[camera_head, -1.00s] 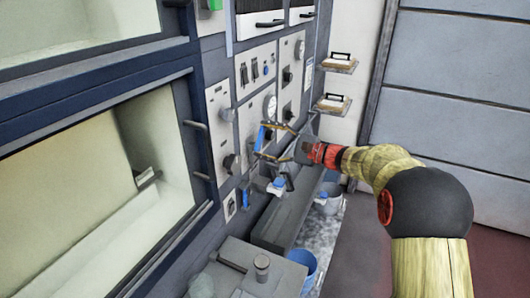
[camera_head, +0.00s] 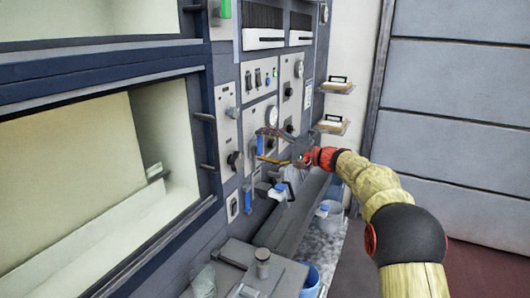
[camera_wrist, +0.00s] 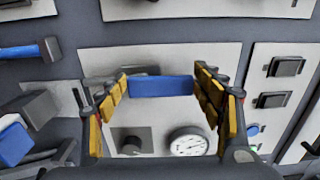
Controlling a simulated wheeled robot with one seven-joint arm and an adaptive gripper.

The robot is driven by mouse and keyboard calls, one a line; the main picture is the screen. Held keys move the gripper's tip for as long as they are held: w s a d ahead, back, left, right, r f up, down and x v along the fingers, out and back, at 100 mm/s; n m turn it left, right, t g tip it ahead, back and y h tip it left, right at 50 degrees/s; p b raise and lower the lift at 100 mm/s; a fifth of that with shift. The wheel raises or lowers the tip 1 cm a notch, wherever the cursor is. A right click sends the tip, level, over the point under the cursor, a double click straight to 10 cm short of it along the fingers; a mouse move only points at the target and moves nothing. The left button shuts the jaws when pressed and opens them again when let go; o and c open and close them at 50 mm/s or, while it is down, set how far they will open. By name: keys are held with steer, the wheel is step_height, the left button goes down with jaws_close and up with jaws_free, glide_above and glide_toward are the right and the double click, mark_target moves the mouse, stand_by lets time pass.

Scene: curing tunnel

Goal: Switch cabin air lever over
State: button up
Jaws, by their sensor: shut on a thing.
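A blue lever handle (camera_head: 260,146) is on a pale control plate of the wall panel, below a round gauge. In the wrist view the blue handle (camera_wrist: 161,86) lies crosswise between the fingertips. My gripper (camera_head: 270,147) is at this handle, with its yellow-padded fingers at the handle's two ends. In the wrist view my gripper (camera_wrist: 160,84) is shut on the handle. The lever's pivot is not clear, and no label can be read.
A second blue handle (camera_head: 247,197) is on a lower plate. Blue-and-white object (camera_head: 278,190) is just below my gripper. Grey trough (camera_head: 292,215) runs under the panel; shelves (camera_head: 333,126) are beyond.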

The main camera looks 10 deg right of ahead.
stand_by(0.4)
steer(key=o, duration=1.7)
steer(key=v, duration=1.2)
